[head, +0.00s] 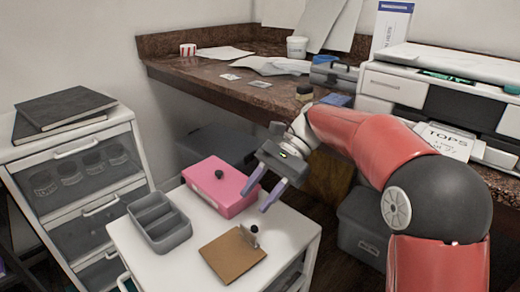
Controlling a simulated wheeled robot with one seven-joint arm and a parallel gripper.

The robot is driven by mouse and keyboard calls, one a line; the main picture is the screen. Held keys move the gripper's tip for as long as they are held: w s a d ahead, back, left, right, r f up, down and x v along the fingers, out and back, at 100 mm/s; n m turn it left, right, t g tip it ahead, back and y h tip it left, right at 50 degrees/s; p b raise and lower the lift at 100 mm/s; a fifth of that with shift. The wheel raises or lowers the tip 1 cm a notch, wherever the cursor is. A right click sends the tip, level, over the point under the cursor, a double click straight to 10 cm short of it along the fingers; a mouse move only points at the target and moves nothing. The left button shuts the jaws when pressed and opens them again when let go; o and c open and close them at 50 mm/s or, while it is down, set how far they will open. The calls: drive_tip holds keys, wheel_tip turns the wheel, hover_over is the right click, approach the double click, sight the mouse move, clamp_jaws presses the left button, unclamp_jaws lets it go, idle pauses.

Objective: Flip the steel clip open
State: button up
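The steel clip (251,235) is a small metal piece at the top right edge of a brown board (231,256) lying on the white cart top (290,262). A small dark round part shows at the clip's upper end; whether the clip is open or shut is too small to tell. My gripper (260,199) is above the cart, up and to the right of the clip and apart from it. Its two purple-grey fingers are spread, with nothing seen between them.
A pink box (222,190) with a dark knob stands behind the board, close to my gripper. A grey divided tray (159,222) sits at the cart's left. A drawer unit (78,165) stands further left. A brown counter (215,77) with papers and a printer (440,95) runs behind.

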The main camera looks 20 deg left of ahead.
wheel_tip(320, 180, up, 12)
drive_tip(key=shift+f, duration=0.15)
idle(0.4)
